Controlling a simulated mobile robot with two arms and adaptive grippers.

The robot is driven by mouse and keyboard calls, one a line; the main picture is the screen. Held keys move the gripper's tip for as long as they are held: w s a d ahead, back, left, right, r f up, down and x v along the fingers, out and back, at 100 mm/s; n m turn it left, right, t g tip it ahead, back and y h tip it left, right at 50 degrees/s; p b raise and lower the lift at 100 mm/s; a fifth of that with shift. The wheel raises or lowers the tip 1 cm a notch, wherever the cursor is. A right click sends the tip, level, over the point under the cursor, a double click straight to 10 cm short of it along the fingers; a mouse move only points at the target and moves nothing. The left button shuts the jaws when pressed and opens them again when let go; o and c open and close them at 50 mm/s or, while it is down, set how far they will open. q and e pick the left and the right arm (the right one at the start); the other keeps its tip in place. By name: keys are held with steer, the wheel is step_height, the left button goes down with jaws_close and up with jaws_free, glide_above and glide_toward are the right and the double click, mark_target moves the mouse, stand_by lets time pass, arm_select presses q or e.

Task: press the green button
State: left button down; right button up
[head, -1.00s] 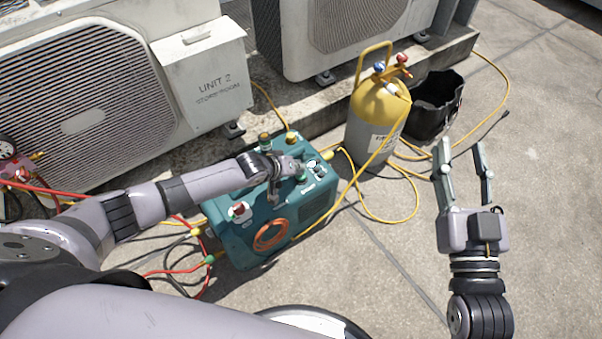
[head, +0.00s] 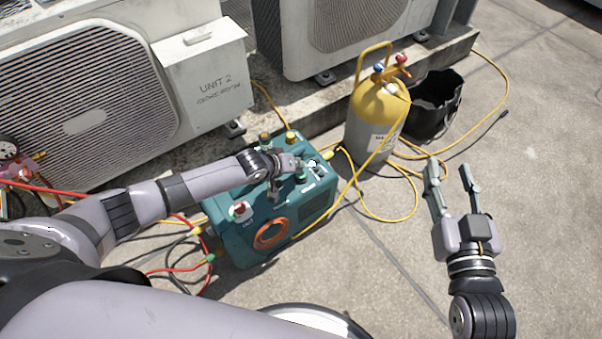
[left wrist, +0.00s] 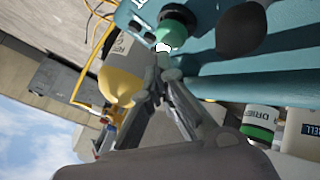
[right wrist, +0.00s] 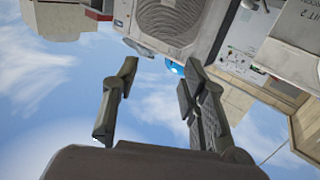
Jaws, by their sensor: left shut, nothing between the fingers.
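The teal machine (head: 235,237) stands on the concrete, with a red button (head: 240,209) at its near left end. A round green button (head: 301,177) is on its top, towards the right. My left gripper (head: 305,165) is shut and empty, low over the top beside the green button. In the left wrist view the shut fingertips (left wrist: 163,68) are close to a green knob with a dark collar (left wrist: 172,33), which looks like the same button. I cannot tell whether they touch. My right gripper (head: 452,180) is open and empty, well to the right.
A yellow and grey gas cylinder (head: 378,112) and a black bucket (head: 435,102) stand behind and right. Condenser units (head: 85,105) line the back. Concrete at right is clear.

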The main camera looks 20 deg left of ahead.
arm_select(q)
steer(key=shift+r, duration=0.1)
steer(key=shift+r+p, duration=0.45)
steer(key=shift+p, duration=0.1)
steer(key=shift+r+p, duration=0.85)
steer(key=shift+p, duration=0.05)
arm_select(e)
steer(key=s+d+f+g+h, duration=0.25)
steer(key=s+f+g, duration=0.4)
steer(key=f, duration=0.45)
arm_select(q)
steer(key=shift+r+p, duration=0.35)
steer(key=shift+p, duration=0.05)
steer(key=shift+r+p, duration=0.65)
steer(key=shift+p, duration=0.05)
steer(key=shift+r, duration=0.1)
arm_select(e)
steer(key=s+d+f+g, duration=0.2)
steer(key=s+g, duration=0.1)
steer(key=s, duration=0.2)
steer(key=s+d+f+g+h, duration=0.1)
steer(key=s+d+f+g, duration=0.1)
steer(key=s+g, duration=0.2)
steer(key=shift+s+d+f+m, duration=0.15)
steer(key=shift+s+f+m, duration=0.25)
steer(key=shift+s, duration=0.3)
